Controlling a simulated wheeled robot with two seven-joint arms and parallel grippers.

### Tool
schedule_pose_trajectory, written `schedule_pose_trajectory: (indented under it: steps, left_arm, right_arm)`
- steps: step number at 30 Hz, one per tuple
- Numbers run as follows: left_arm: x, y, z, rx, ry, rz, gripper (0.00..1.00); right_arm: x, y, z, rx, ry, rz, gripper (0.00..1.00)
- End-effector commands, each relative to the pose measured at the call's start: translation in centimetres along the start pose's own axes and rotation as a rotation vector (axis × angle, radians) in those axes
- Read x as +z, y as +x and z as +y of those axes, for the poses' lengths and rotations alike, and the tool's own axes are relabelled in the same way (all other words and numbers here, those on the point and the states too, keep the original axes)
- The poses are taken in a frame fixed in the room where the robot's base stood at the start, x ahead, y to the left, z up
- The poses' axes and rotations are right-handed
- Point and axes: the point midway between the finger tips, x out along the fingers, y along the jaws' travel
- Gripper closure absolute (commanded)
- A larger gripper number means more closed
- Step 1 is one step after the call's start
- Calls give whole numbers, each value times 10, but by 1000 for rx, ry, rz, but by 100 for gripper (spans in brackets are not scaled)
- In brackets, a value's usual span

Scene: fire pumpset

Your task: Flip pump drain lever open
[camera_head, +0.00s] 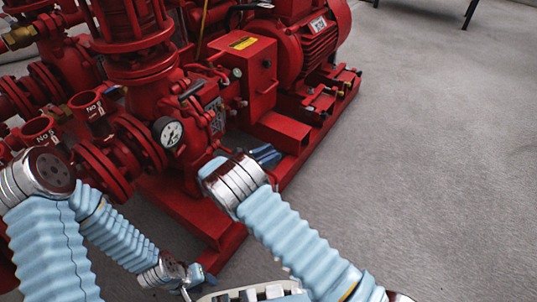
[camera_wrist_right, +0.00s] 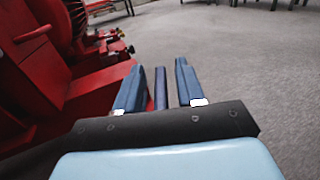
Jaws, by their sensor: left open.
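My right gripper (camera_head: 265,155) is beside the front of the red pump base, partly hidden behind my right wrist. In the right wrist view, its two blue fingers (camera_wrist_right: 158,85) stand apart. A narrow dark blue bar (camera_wrist_right: 160,90), which looks like the lever, stands between them with gaps visible on both sides. I cannot tell what the bar is attached to. My left gripper (camera_head: 195,276) is low at the bottom of the head view, beside the front end of the base. Its fingers are small and partly hidden, and it appears to hold nothing.
The red pumpset (camera_head: 150,75) fills the upper left, with a round gauge (camera_head: 168,132), pipe flanges and a motor (camera_head: 305,45). Its red base rail (camera_head: 205,215) runs along the floor. Grey concrete floor (camera_head: 430,140) lies clear to the right.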

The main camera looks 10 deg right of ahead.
Motion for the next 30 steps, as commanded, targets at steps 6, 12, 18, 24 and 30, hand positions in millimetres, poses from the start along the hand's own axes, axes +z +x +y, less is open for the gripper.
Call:
schedule_pose_trajectory:
  steps: [6, 12, 18, 24, 30]
  left_arm:
    - [0, -6, 2, 0, 0, -1, 57]
    - [0, -22, 8, 0, 1, -4, 57]
    - [1, -35, 13, 1, 2, -8, 57]
    - [1, -44, 17, 1, 2, -11, 57]
    - [2, -48, 18, 1, 3, -13, 57]
  right_arm:
    - [20, 1, 1, -1, 3, 1, 62]
    - [65, -12, -18, 2, -1, 1, 62]
    - [102, -35, -52, 3, -2, 2, 62]
    - [120, -60, -90, 3, -2, 2, 62]
    - [128, -74, -111, 0, -2, 1, 62]
